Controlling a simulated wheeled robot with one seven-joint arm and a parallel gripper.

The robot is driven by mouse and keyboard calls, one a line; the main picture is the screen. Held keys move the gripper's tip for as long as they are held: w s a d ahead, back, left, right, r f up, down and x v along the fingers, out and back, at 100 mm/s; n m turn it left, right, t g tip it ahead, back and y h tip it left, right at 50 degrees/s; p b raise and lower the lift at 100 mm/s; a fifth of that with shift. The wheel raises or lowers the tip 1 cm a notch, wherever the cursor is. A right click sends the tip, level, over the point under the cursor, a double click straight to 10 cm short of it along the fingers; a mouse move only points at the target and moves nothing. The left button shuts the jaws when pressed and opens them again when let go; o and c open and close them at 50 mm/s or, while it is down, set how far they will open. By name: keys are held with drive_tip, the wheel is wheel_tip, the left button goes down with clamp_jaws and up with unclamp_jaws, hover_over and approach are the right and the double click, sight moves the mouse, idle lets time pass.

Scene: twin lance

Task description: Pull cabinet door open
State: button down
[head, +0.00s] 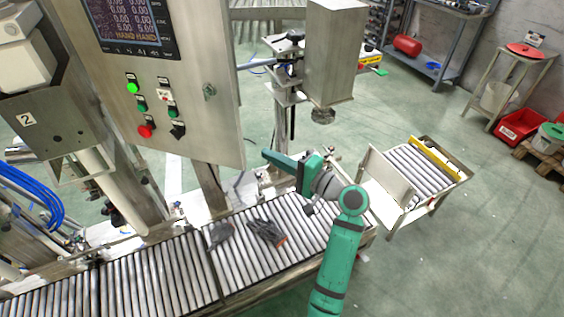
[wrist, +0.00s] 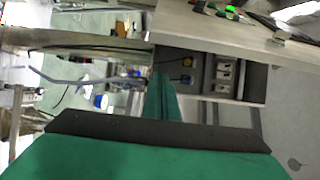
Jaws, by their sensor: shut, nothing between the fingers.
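The cabinet (head: 185,75) is a grey metal box at the upper left of the head view, with a screen, a green light and several buttons on its front. A small latch (head: 209,91) sits near the right edge of that front. In the wrist view the cabinet front (wrist: 215,27) runs along the upper right, with the latch (wrist: 279,38) near its far right. My green gripper (head: 266,154) is to the right of the cabinet's lower edge in the head view. It also shows in the wrist view (wrist: 160,84), shut and empty. No contact with the cabinet is clear.
A roller conveyor (head: 130,277) runs below the cabinet, with dark gloves (head: 266,232) on it. A metal box on a post (head: 335,60) stands right of the cabinet. A side roller table (head: 388,180) stands farther right. Open floor (head: 480,240) lies at the right.

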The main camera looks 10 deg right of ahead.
drive_tip(key=shift+s+a, duration=0.2)
drive_tip(key=shift+a, duration=0.9)
drive_tip(key=shift+s+a, duration=0.15)
drive_tip(key=shift+a, duration=0.95)
